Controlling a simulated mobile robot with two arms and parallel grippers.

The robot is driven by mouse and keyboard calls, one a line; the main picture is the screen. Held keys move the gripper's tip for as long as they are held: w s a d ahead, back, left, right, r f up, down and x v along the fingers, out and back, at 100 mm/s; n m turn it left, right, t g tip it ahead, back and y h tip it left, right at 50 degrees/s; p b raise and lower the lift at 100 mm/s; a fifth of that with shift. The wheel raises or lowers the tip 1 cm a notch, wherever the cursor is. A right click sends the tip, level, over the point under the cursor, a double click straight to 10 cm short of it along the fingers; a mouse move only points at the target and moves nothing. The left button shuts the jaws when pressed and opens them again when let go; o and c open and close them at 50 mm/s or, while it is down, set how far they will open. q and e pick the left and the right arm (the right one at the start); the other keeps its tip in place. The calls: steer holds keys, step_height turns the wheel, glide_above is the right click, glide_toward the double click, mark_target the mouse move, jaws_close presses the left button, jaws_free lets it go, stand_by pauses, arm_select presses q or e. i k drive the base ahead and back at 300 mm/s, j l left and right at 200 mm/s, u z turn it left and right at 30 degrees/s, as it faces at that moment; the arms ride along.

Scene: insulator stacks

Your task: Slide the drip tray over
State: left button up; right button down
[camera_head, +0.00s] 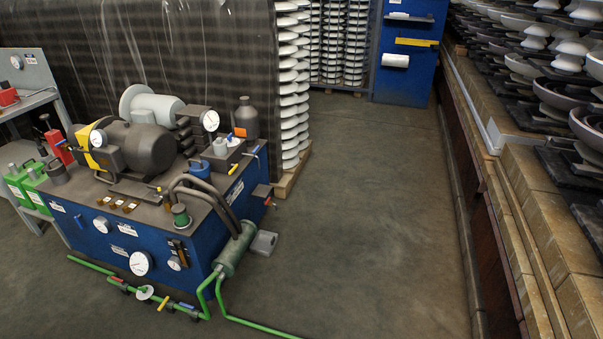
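A small flat grey piece (264,243), which looks like the drip tray, lies on the floor at the right front corner of the blue hydraulic unit (95,232). It is just right of an upright-tilted green cylinder (236,250) joined to dark hoses. The cylinder partly covers its left side, and I cannot tell whether they touch. Neither of my grippers shows in the head view.
Green pipes (262,327) run low along the floor in front of the unit. A wrapped insulator stack (290,90) stands behind it on a pallet. A stone ledge (545,225) with insulators lines the right. The floor (370,210) between is clear.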

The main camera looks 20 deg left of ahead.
mark_target(264, 243)
steer(key=i+l+u, duration=0.1)
steer(key=i+u, duration=0.35)
steer(key=i+l+u, duration=0.3)
steer(key=i+u, duration=0.15)
steer(key=i+l+u, duration=0.75)
steer(key=l+u, duration=0.2)
